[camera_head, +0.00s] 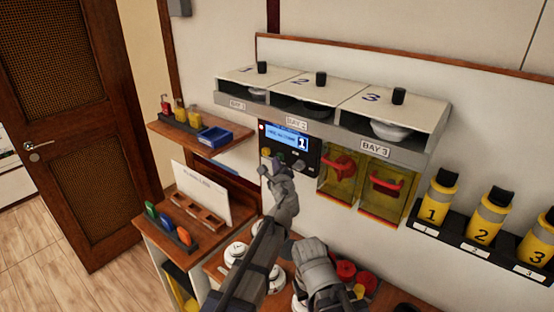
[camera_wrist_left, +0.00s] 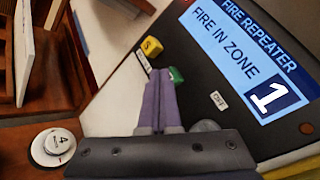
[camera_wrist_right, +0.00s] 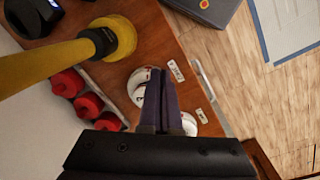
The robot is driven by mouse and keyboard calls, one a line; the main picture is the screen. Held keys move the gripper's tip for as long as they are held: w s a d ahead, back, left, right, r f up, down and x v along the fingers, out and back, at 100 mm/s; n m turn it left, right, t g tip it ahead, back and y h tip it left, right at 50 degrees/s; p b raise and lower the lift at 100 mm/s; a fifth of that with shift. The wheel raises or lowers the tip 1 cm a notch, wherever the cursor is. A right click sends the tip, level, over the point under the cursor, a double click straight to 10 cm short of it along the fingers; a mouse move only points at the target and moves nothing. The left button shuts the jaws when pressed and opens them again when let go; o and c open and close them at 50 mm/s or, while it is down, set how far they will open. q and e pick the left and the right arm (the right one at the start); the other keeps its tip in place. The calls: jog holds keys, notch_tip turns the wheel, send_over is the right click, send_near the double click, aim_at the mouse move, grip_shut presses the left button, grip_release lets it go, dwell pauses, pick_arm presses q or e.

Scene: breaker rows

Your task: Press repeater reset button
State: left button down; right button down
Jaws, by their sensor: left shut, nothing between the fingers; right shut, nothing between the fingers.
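The fire repeater panel (camera_head: 312,162) is on the wall, its blue display reading "FIRE IN ZONE 1" in the left wrist view (camera_wrist_left: 250,55). I cannot read which one is labelled reset. My left gripper (camera_head: 268,166) is shut and empty at the panel's left side. In the left wrist view its fingertips (camera_wrist_left: 160,74) are right by the green button; I cannot tell whether they touch it. My right gripper (camera_wrist_right: 160,76) is shut and empty, above the white discs on the counter.
A grey knob (camera_wrist_left: 207,126) partly shows behind my left gripper. Yellow covers with red handles (camera_head: 388,182) are right of the panel, below the bay shelf (camera_head: 350,95). Numbered yellow cylinders (camera_head: 436,198) stand farther right. A wooden shelf (camera_head: 225,150) juts out left of the panel.

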pick_arm(q)
jog(key=shift+w, duration=0.1)
dwell(0.3)
jog(key=shift+w+d, duration=0.25)
jog(key=shift+w, duration=0.05)
dwell(0.4)
jog(key=shift+s+a, duration=0.25)
jog(key=shift+s, duration=0.1)
jog(key=s+a, duration=0.2)
jog(key=s, duration=0.1)
jog(key=s+a, duration=0.1)
jog(key=s, duration=0.1)
jog(key=shift+a, duration=0.15)
dwell(0.4)
dwell(0.4)
